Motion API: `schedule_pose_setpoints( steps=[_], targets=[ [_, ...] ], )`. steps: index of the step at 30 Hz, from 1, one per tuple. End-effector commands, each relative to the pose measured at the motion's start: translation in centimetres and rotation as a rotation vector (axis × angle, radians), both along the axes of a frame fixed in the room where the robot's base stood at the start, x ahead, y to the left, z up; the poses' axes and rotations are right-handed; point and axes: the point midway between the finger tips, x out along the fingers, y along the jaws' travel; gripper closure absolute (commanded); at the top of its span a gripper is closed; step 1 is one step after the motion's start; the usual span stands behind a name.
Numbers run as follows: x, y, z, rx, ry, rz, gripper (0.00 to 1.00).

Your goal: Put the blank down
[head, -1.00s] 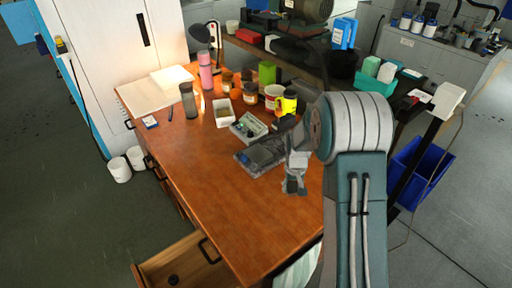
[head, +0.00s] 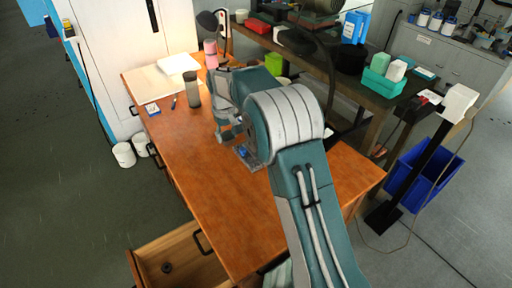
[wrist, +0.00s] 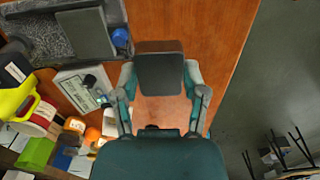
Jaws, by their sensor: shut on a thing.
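My gripper (wrist: 160,82) is shut on the blank (wrist: 160,74), a dark grey rectangular block held between its two fingertips in the wrist view. The orange-brown wooden table top (wrist: 180,22) shows around the blank. I cannot tell how high the blank is over the table. In the head view my gripper (head: 228,132) is over the table's left-middle part, and the blank cannot be made out there. A speckled grey tray (wrist: 30,35) with a grey block and a blue cap lies at the upper left of the wrist view, apart from the blank.
A white instrument box (wrist: 75,85), a yellow mug (wrist: 14,92) and several jars stand left and below in the wrist view. A dark bottle (head: 191,92) stands left of my gripper in the head view. The table's front is bare. A drawer (head: 175,260) hangs open.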

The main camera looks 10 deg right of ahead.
Motion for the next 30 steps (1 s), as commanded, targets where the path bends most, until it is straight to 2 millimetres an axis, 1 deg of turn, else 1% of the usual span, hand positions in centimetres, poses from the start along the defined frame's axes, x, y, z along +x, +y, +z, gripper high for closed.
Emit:
schedule_pose_setpoints(
  steps=[2,5,14,18,21,24,27,30],
  targets=[
    [0.2,0.6,0.6,0.0,-0.001,0.014,1.0],
    [0.5,0.2,0.5,0.002,0.0,0.017,1.0],
    [3.6,-4.7,-2.2,0.0,0.001,0.014,1.0],
    [5.1,-7.2,-3.5,0.0,0.001,0.015,1.0],
    [5.8,-8.3,-5.5,0.0,0.002,0.015,1.0],
    [6.5,-9.4,-6.9,0.0,0.001,0.016,1.0],
    [6.9,-10.1,-7.9,0.0,0.0,0.017,1.0],
    [7.2,-10.5,-8.3,0.0,-0.001,0.018,1.0]
  ],
)
